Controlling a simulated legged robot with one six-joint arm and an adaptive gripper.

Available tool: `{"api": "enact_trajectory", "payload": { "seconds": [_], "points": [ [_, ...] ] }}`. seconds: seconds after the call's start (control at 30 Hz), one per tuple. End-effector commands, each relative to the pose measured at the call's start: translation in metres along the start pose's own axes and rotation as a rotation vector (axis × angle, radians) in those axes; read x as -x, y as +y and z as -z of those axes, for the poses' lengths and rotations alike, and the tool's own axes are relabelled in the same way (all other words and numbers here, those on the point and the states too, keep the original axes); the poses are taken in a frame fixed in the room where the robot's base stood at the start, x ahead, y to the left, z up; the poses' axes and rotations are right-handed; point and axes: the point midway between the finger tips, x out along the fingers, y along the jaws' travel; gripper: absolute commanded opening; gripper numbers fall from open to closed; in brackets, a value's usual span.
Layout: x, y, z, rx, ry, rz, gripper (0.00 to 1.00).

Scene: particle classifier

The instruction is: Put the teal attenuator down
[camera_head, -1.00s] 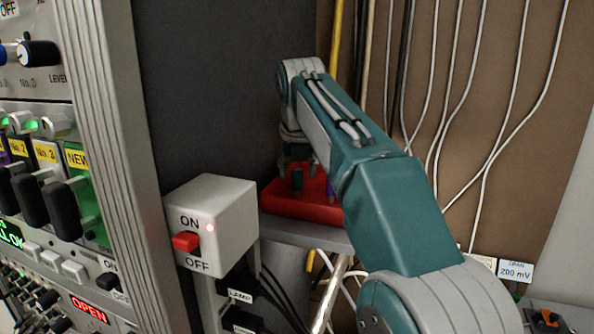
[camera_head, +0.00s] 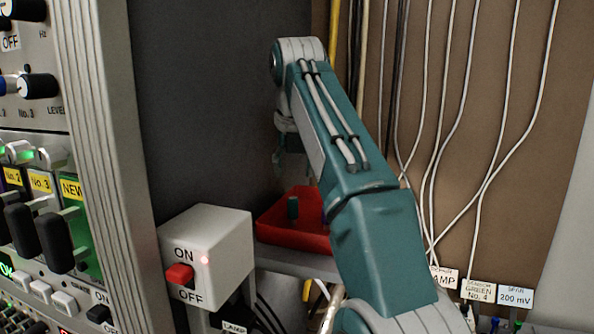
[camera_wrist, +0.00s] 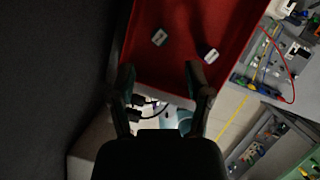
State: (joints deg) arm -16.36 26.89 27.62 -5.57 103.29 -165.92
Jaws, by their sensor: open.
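The teal attenuator (camera_head: 293,207) is a small dark teal block standing in the red tray (camera_head: 277,229), apart from my gripper. My gripper (camera_head: 291,165) hangs above the tray, partly hidden by my arm. In the wrist view my gripper (camera_wrist: 160,80) is open, with nothing between its fingers. Two small blocks sit in the tray there: a dark one with a pale label (camera_wrist: 158,37) and a purple-sided one (camera_wrist: 208,53). The labelled dark block is likely the teal attenuator, but its colour is hard to tell in that view.
A white switch box (camera_head: 222,245) with a red switch stands in front of the tray, beside the instrument rack (camera_head: 105,120). A dark panel lies behind. White cables hang on the brown wall (camera_head: 480,130) at right. Other equipment (camera_wrist: 290,50) shows right of the tray.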

Motion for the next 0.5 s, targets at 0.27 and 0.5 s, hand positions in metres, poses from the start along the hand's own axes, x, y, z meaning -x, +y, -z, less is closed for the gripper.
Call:
{"api": "enact_trajectory", "payload": {
  "seconds": [0.27,0.5],
  "points": [
    [0.002,-0.001,0.001,-0.01,-0.001,0.0,0.65],
    [0.011,-0.023,0.018,-0.347,-0.011,-0.001,0.65]
  ]
}}
